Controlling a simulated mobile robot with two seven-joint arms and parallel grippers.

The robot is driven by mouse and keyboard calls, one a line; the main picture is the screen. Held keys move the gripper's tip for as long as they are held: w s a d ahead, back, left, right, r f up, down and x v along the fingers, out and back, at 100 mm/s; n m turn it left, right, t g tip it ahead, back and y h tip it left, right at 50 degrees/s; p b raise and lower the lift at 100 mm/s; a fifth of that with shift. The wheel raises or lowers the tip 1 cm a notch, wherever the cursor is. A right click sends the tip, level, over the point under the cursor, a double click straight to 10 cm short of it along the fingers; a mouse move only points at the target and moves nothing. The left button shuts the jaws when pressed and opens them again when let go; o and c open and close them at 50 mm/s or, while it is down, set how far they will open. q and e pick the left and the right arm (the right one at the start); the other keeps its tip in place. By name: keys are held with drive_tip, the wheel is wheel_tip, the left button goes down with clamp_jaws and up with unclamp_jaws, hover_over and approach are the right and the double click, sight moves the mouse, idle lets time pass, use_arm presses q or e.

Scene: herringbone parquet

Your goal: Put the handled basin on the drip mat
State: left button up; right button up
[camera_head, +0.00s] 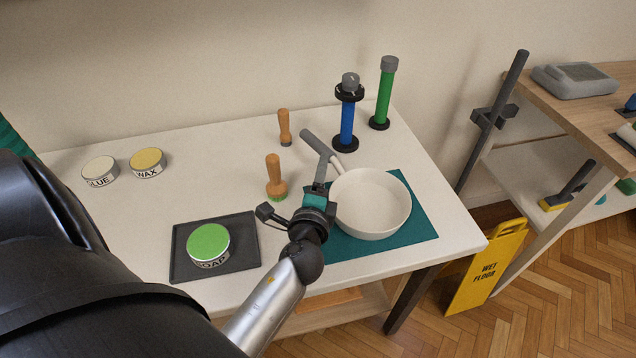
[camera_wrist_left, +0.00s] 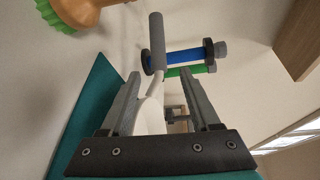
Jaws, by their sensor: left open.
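The handled basin (camera_head: 372,205) is round and white, with a grey-tipped handle pointing to the back left. It appears upright over the teal drip mat (camera_head: 418,228), inside its edges except for the handle. My left gripper (camera_head: 321,168) is open at the basin's left side, by the root of the handle. In the left wrist view, the open fingers (camera_wrist_left: 165,88) stand either side of the white part of the basin (camera_wrist_left: 150,113), with the handle (camera_wrist_left: 157,42) beyond them. I cannot tell whether they touch it. My right gripper is not in view.
A dark tray (camera_head: 187,262) with a green-topped tin (camera_head: 208,244) lies left of my gripper. Two wooden-handled tools (camera_head: 275,180) stand behind it. A blue cylinder (camera_head: 347,120) and a green cylinder (camera_head: 384,95) stand behind the basin. A yellow wet-floor sign (camera_head: 486,268) stands right of the table.

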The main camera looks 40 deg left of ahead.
use_arm(q)
drive_tip(key=v, duration=0.3)
drive_tip(key=shift+s+d, duration=0.1)
drive_tip(key=shift+s, duration=0.1)
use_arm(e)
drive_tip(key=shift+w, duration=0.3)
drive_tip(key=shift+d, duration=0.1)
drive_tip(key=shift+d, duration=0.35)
